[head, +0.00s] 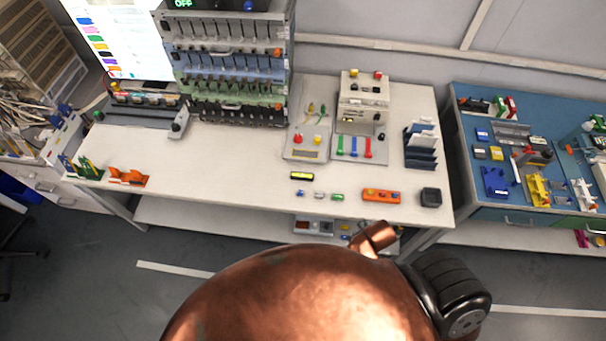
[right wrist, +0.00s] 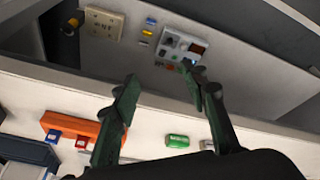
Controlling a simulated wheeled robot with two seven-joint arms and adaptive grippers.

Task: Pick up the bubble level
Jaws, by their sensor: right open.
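A short black bar with a yellow-green window (head: 302,175), which looks like the bubble level, lies flat on the white table (head: 230,165) near the middle of its front half. I cannot make it out in the right wrist view. My right gripper (right wrist: 162,82) is open and empty in the right wrist view, with its two dark green fingers wide apart. It hangs by the table's front edge, near an orange block (right wrist: 70,128) and a green cylinder (right wrist: 177,140), and seems to touch neither. The head view does not show its fingers. My left gripper is not in view.
Small cylinders (head: 319,195), the orange block (head: 381,196) and a dark box (head: 431,196) line the front edge. Behind stand a fixture board (head: 308,145), a press-like station (head: 362,110) and a cell rack (head: 225,70). Orange holders (head: 128,177) lie left; the table between is bare.

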